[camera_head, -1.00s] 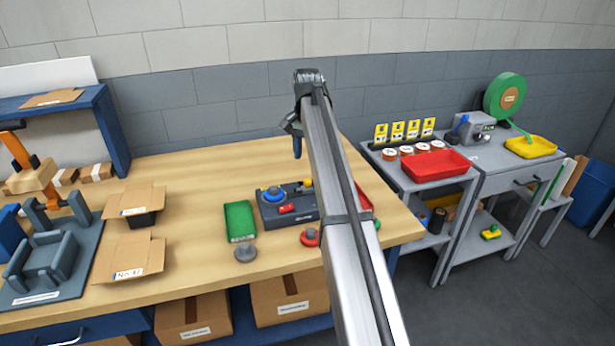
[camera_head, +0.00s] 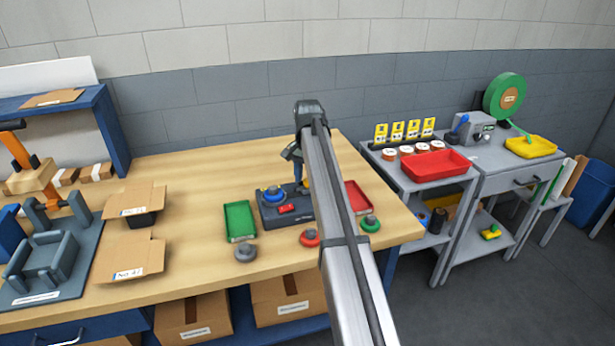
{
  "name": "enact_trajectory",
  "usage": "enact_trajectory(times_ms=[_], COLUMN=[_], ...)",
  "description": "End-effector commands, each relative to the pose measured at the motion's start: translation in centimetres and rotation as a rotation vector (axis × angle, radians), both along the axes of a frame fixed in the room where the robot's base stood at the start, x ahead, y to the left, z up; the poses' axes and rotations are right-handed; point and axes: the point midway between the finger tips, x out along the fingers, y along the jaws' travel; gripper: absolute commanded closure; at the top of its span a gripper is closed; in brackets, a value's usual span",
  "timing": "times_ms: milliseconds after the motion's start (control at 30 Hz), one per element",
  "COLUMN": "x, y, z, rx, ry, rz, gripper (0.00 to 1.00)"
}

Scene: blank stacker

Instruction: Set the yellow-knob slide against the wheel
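The dark grey stacker (camera_head: 272,215) stands on the wooden bench, with a blue wheel (camera_head: 272,193) at its left and a red part (camera_head: 288,208) at its front. The yellow-knob slide is at the stacker's right rear; its knob is mostly hidden behind my gripper and arm, so its gap to the wheel cannot be judged. My gripper (camera_head: 298,178) points down at the stacker's rear right, close to where the knob is. Its fingertips are small and partly hidden, so I cannot tell whether it is open, shut or touching the knob.
A green tray (camera_head: 240,236) lies left of the stacker and a red tray (camera_head: 357,197) right of it. Grey (camera_head: 245,253), red (camera_head: 310,238) and green (camera_head: 370,224) knobbed pieces stand in front. Cardboard boxes (camera_head: 135,258) lie farther left.

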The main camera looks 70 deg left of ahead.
Motion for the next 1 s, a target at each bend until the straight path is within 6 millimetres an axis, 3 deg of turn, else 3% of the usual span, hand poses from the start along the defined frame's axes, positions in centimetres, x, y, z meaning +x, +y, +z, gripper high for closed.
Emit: enact_trajectory(times_ms=[67, 500, 867, 1000], x=[0.0, 0.0, 0.0, -1.3], y=[0.0, 0.0, 0.0, 0.0], z=[0.0, 0.0, 0.0, 0.0], rx=[0.000, -0.001, -0.001, -0.001], ry=[0.000, -0.001, -0.001, 0.000], rz=[0.000, 0.000, 0.000, 0.002], gripper=[0.57, 0.99, 1.00, 1.00])
